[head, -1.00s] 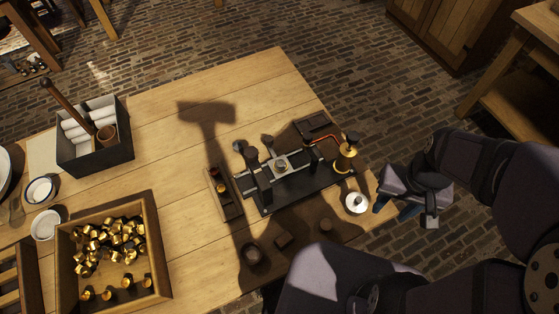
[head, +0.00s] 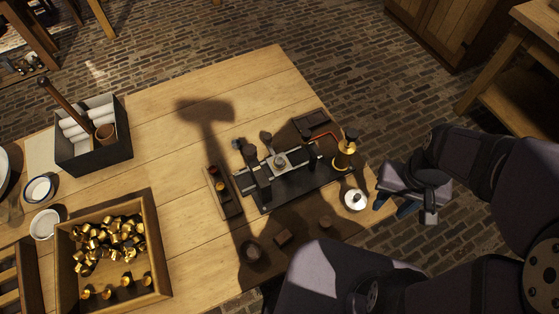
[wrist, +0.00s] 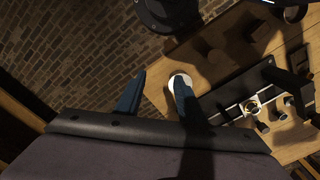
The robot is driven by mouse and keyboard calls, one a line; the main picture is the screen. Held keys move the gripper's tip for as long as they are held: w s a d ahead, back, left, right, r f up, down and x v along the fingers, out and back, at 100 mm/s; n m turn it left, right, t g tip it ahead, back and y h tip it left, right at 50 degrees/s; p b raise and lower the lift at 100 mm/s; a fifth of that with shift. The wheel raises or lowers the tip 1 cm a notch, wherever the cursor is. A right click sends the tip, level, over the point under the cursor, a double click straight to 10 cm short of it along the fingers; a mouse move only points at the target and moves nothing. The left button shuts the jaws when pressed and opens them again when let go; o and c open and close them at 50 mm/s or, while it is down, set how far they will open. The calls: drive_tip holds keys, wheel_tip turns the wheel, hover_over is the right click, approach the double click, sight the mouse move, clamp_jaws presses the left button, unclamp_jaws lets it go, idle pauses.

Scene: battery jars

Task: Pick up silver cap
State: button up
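The silver cap (head: 355,200) is a round, shiny lid with a small knob. It sits on the table near its right edge, in front of the brass piece on the black fixture. In the wrist view the cap (wrist: 177,79) shows as a pale disc, partly covered by one finger. My gripper (head: 393,206) is just right of the cap in the head view, by the table edge. In the wrist view my gripper (wrist: 158,92) has its two blue fingers spread apart, with nothing held between them.
A black fixture (head: 305,189) with clamps stands behind the cap, with a brass cylinder (head: 344,156) close by. A wooden tray (head: 156,224) of brass caps and a grey box (head: 121,151) stand further left.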

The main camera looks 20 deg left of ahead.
drive_tip(key=a+f+n, duration=0.2)
drive_tip(key=a+n, duration=0.1)
drive_tip(key=a, duration=0.3)
drive_tip(key=a+f+n+g+h, duration=0.1)
drive_tip(key=a+f+n, duration=0.2)
drive_tip(key=a, duration=0.4)
drive_tip(key=a+f+n, duration=0.2)
drive_tip(key=a+n, duration=0.1)
drive_tip(key=a, duration=0.3)
drive_tip(key=shift+w+a+f, duration=0.1)
drive_tip(key=shift+a+f, duration=0.05)
drive_tip(key=shift+a, duration=0.2)
drive_tip(key=w+a+n, duration=0.1)
drive_tip(key=a+n, duration=0.1)
drive_tip(key=w+a+n, duration=0.3)
drive_tip(key=a+n, duration=0.1)
drive_tip(key=shift+w+a+r, duration=0.2)
drive_tip(key=shift+w+a, duration=0.05)
drive_tip(key=shift+a, duration=0.15)
drive_tip(key=w+a+r+n, duration=0.2)
drive_tip(key=n, duration=0.7)
drive_tip(key=w+a+r+n+t+y, duration=0.1)
drive_tip(key=w+a+r+n, duration=0.1)
drive_tip(key=n, duration=0.8)
drive_tip(key=shift+w, duration=0.15)
